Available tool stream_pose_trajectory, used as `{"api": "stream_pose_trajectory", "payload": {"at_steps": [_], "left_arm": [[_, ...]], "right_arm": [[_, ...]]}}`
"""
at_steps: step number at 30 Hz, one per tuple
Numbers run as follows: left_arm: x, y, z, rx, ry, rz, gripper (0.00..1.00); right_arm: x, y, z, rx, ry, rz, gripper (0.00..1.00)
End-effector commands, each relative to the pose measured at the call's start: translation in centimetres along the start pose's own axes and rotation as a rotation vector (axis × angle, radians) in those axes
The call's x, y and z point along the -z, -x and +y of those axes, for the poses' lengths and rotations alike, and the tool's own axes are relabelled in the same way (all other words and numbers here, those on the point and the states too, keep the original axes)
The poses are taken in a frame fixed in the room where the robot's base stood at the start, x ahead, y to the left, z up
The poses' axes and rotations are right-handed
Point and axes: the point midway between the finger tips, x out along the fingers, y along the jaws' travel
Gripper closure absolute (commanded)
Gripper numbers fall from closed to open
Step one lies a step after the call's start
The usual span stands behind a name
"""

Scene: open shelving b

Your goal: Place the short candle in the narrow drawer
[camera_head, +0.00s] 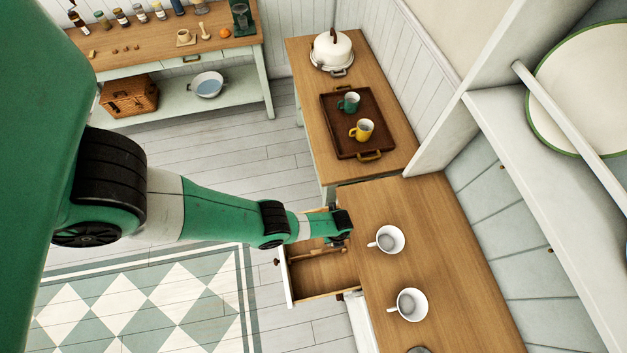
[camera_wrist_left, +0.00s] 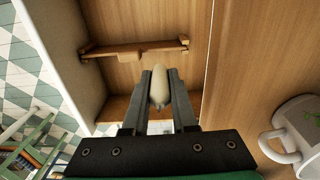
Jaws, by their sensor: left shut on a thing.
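The short candle (camera_wrist_left: 159,84) is pale cream and sits between the fingers of my left gripper (camera_wrist_left: 160,80) in the left wrist view. That gripper is shut on it, over the opening of the drawer. The narrow drawer (camera_head: 308,296) is pulled out from the wooden counter in the head view. It also shows in the left wrist view (camera_wrist_left: 112,75), with a wooden bar inside. In the head view my left gripper (camera_head: 338,243) is at the counter side of the drawer, and the candle is too small to make out. My right gripper is not in view.
Two white cups (camera_head: 387,239) (camera_head: 408,304) stand on the counter (camera_head: 420,215) right of the drawer. A brown tray (camera_head: 335,128) with a green mug (camera_head: 349,102) and a yellow mug (camera_head: 362,130) lies farther back. A plate (camera_head: 585,85) leans on the right shelf.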

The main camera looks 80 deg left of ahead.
Motion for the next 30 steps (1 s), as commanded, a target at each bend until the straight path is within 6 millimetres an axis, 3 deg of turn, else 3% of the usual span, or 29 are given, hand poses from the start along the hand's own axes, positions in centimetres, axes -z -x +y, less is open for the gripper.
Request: {"api": "stream_pose_trajectory", "payload": {"at_steps": [1, 3, 9, 15, 24, 30], "left_arm": [[-1.7, -3.3, 1.0, -0.001, 0.056, 0.000, 1.00], [-3.5, -5.2, 2.2, -0.001, 0.119, 0.000, 1.00], [-6.1, -7.7, 4.3, 0.001, 0.222, 0.000, 1.00], [-6.3, -7.9, 4.5, 0.002, 0.232, 0.000, 1.00], [-6.3, -13.7, 4.5, 0.001, 0.231, 0.000, 1.00], [-6.3, -14.0, 4.5, 0.001, 0.230, 0.000, 1.00]], "right_arm": [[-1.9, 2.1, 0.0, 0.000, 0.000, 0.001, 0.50], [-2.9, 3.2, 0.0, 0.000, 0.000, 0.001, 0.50], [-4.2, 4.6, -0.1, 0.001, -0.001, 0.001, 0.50], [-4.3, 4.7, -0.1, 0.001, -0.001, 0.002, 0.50], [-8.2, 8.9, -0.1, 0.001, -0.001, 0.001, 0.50], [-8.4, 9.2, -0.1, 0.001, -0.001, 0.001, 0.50]]}}
